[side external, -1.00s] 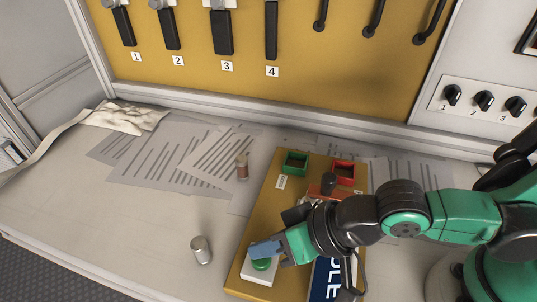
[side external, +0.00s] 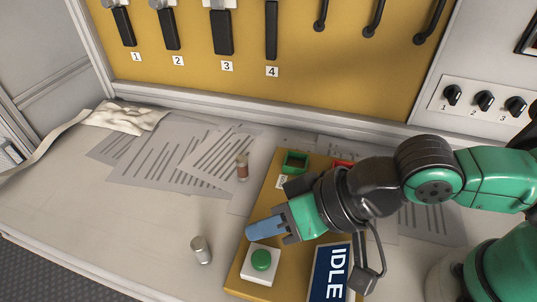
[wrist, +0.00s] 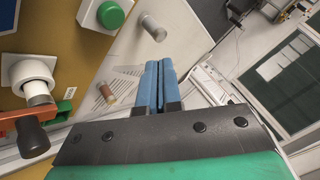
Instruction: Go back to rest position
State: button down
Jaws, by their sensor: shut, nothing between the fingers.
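My gripper (side external: 262,228) is shut, with nothing between its blue fingers. In the side external view it is above the yellow board (side external: 240,266), up and behind the green button (side external: 262,260) and apart from it. The button sits on a white box (side external: 262,276) at the board's near left corner. In the wrist view the blue fingers (wrist: 160,78) lie together, and the green button (wrist: 110,15) shows at the upper left. My arm hides part of the board in the side external view.
A metal cylinder (side external: 201,250) stands on the table left of the board. A brown-banded fuse (side external: 242,167) stands by papers (side external: 150,160). A green tray (side external: 295,161) and partly hidden red tray (side external: 343,163) are at the board's back. A sign reads IDLE (side external: 332,272).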

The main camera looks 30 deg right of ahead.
dwell(0.5)
jog(key=w+d+r+h, duration=0.1)
jog(key=w+d+h, duration=0.2)
jog(key=d, duration=0.8)
jog(key=w+d+r+m+t+h, duration=0.1)
jog(key=w+d+h, duration=0.2)
jog(key=d, duration=0.9)
jog(key=shift+d+r+h, duration=0.15)
jog(key=shift+d+h, duration=0.05)
jog(key=shift+h, duration=0.4)
jog(key=shift+a, duration=0.1)
jog(key=s+a+r+n+g, duration=0.1)
jog(key=a+n+g, duration=0.1)
jog(key=a, duration=0.5)
jog(key=s+a+r+n+g, duration=0.2)
jog(key=a+n, duration=0.2)
jog(key=a, duration=0.4)
jog(key=s+a+r+n+g, duration=0.2)
jog(key=a, duration=0.6)
jog(key=shift+s+r+n+g, duration=0.15)
jog(key=shift+r+n+g, duration=0.1)
jog(key=shift+n+g, duration=0.15)
jog(key=shift+y, duration=0.3)
